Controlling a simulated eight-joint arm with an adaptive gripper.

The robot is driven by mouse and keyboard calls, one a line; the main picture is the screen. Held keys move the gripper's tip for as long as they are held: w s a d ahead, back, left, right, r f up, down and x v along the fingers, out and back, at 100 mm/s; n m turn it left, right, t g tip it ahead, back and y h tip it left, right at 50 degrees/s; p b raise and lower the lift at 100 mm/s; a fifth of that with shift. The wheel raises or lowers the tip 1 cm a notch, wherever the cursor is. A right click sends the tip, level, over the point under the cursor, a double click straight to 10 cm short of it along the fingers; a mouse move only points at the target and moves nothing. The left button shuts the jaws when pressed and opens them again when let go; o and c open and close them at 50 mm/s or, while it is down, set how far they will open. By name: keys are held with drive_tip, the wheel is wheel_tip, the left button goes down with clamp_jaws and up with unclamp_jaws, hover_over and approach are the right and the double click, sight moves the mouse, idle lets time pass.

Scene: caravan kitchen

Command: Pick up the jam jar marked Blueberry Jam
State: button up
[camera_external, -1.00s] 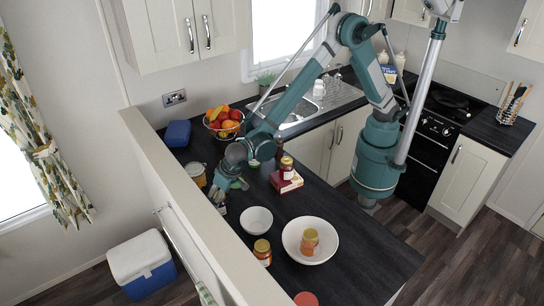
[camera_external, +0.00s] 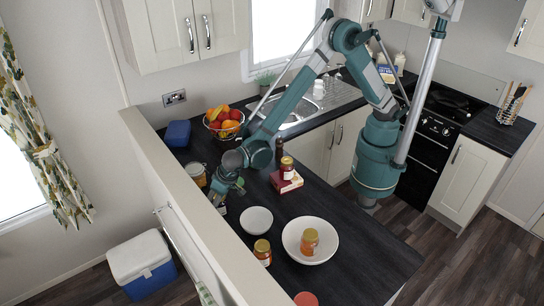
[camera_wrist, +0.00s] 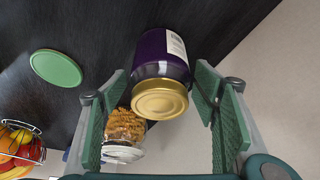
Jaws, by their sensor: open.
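A dark purple jar (camera_wrist: 158,50) with a gold lid and a white label stands between my gripper's fingers in the wrist view. Its label is turned sideways and I cannot read it. My gripper (camera_wrist: 162,88) is open, with one green-padded finger on each side of the jar. I cannot tell whether either finger touches it. In the external view my gripper (camera_external: 217,194) is low over the left side of the dark counter and mostly hides this jar. Other jars are an orange one (camera_external: 309,241) in the large bowl, one (camera_external: 262,252) beside it and one (camera_external: 287,168) on a red box.
A glass jar of brown pieces (camera_wrist: 124,127) stands close to the left finger. A green disc (camera_wrist: 56,67) lies on the counter. A fruit basket (camera_external: 224,121), small white bowl (camera_external: 256,220) and large bowl (camera_external: 291,232) stand around. The partition wall (camera_external: 172,180) runs close along the left.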

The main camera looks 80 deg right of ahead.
drive_tip(key=shift+x, duration=1.05)
drive_tip(key=c, duration=1.3)
